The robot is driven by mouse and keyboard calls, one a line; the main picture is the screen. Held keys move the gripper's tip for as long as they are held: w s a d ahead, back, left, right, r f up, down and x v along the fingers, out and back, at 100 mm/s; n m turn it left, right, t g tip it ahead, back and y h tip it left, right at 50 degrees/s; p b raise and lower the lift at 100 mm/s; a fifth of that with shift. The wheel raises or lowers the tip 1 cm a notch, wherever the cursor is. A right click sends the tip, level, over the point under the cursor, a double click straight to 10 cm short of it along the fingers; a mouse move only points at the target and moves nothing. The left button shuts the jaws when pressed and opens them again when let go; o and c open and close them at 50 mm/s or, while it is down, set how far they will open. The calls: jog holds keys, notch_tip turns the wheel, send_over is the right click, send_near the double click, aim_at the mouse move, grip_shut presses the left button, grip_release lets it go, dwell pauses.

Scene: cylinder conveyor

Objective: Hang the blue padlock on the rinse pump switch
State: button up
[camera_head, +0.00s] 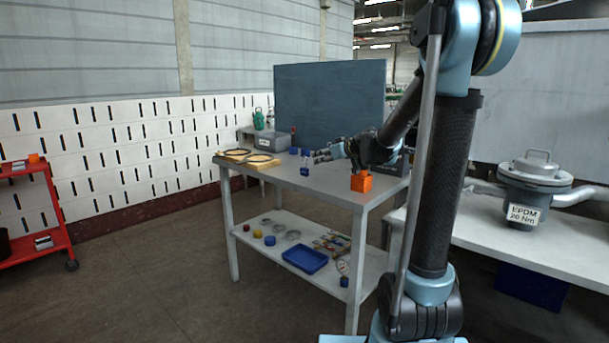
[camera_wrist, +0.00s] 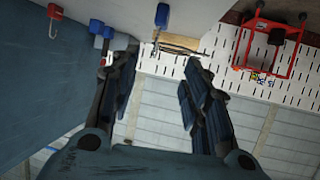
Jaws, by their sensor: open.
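A blue padlock (camera_head: 305,171) stands upright on the grey tabletop, its shackle up. In the wrist view, which is upside down, the blue padlock (camera_wrist: 162,15) shows at the top, beyond the fingertips and between their lines. My gripper (camera_head: 318,157) is low over the table, level and open, close to the padlock at its right. In the wrist view my gripper (camera_wrist: 161,57) has its fingers apart with nothing between them. Two small blue blocks (camera_head: 299,151) stand farther back, with a small red part (camera_head: 293,131) above. I cannot tell which thing is the rinse pump switch.
A red padlock (camera_wrist: 55,12) shows in the wrist view. An orange block (camera_head: 361,182) sits at the table's front right corner. A dark blue panel (camera_head: 330,95) stands behind. The lower shelf holds a blue tray (camera_head: 304,260).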

send_near(306, 168)
jog(key=w+a, duration=0.1)
jog(key=w+a+r, duration=0.1)
jog(key=w+a, duration=0.1)
jog(key=shift+w+a, duration=0.15)
jog(key=shift+d+f+x, duration=0.1)
jog(key=shift+x, duration=1.2)
jog(key=shift+d+f+x, duration=0.1)
jog(key=shift+x, duration=1.2)
jog(key=shift+w, duration=0.1)
grip_shut()
